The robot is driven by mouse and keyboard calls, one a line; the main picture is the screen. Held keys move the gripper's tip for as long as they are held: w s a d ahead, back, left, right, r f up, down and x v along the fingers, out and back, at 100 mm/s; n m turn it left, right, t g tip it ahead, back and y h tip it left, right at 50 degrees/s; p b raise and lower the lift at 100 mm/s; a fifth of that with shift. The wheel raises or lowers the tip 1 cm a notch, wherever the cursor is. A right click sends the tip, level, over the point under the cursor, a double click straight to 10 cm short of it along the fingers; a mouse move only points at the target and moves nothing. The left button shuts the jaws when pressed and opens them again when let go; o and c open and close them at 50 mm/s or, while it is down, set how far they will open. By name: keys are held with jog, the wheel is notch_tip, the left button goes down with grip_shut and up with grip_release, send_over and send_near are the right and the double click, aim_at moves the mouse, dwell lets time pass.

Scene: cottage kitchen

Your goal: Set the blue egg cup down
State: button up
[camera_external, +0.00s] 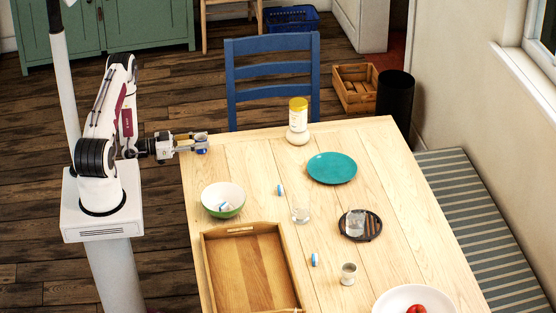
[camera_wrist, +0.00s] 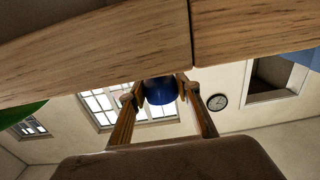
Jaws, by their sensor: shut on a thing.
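My gripper (camera_external: 203,142) is at the table's back left corner, reaching sideways from the left. It is shut on the blue egg cup (camera_external: 201,150), which shows only as a small blue patch in the external view. In the wrist view the egg cup (camera_wrist: 160,91) is a dark blue rounded shape between the two fingertips (camera_wrist: 160,84). The wooden table top (camera_external: 225,168) fills the upper part of the wrist view (camera_wrist: 90,50). Whether the cup touches the table, I cannot tell.
A green-and-white bowl (camera_external: 223,193) and a wooden tray (camera_external: 205,262) stand nearer the front. A yellow-lidded jar (camera_external: 298,122) and teal plate (camera_external: 332,168) are to the right. A blue chair (camera_external: 272,70) stands behind. The table between cup and jar is clear.

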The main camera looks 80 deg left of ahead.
jog(key=shift+f, duration=0.15)
jog(key=o, duration=1.1)
jog(key=shift+o, duration=0.2)
jog(key=shift+s, duration=0.15)
jog(key=shift+s+d+f, duration=0.1)
jog(key=shift+s, duration=1.8)
jog(key=shift+s+d+f, duration=0.1)
jog(key=shift+s, duration=1.75)
jog(key=shift+o, duration=0.4)
jog(key=shift+a, duration=0.1)
